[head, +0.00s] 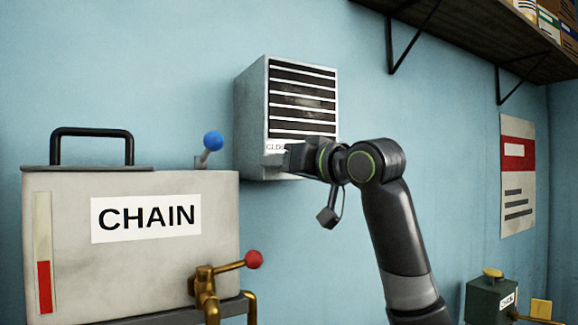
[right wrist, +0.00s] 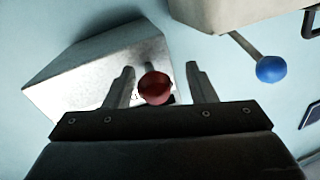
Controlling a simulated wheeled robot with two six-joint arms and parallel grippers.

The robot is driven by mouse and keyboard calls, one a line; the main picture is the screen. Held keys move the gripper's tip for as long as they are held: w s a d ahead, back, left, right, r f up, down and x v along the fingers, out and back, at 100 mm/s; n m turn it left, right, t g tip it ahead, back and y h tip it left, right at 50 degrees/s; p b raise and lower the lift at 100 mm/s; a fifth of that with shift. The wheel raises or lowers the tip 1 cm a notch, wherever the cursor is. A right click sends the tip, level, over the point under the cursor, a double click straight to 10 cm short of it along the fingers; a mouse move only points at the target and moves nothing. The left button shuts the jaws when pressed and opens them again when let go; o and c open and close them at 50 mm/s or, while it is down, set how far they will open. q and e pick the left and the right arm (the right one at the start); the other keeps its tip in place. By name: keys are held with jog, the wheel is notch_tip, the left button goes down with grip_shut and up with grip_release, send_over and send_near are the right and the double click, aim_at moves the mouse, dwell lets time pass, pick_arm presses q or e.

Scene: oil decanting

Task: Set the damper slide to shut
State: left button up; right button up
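The damper is a grey vent box (head: 250,115) with dark slats, mounted on the wall in the head view. Part of a label reading "CLO" shows at its lower front edge. My right gripper (head: 279,158) is at the lower front of the box and hides the slide there. In the right wrist view a red knob (right wrist: 155,88) sits between the two fingers of my right gripper (right wrist: 160,70), with a gap on each side. The fingers are apart and do not appear to touch the knob. The vent box (right wrist: 80,72) is behind it. My left gripper is not in view.
A grey tank (head: 130,270) marked CHAIN stands at left, with a blue-knobbed lever (head: 213,141) and a red-knobbed brass tap (head: 252,259). The blue knob (right wrist: 271,69) also shows in the right wrist view. A shelf (head: 470,35) is at upper right.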

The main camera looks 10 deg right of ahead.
jog(key=shift+s+d+f+b, duration=0.1)
jog(key=shift+s+d+b, duration=0.3)
jog(key=b+v, duration=0.7)
jog(key=v, duration=0.9)
jog(key=shift+s, duration=0.2)
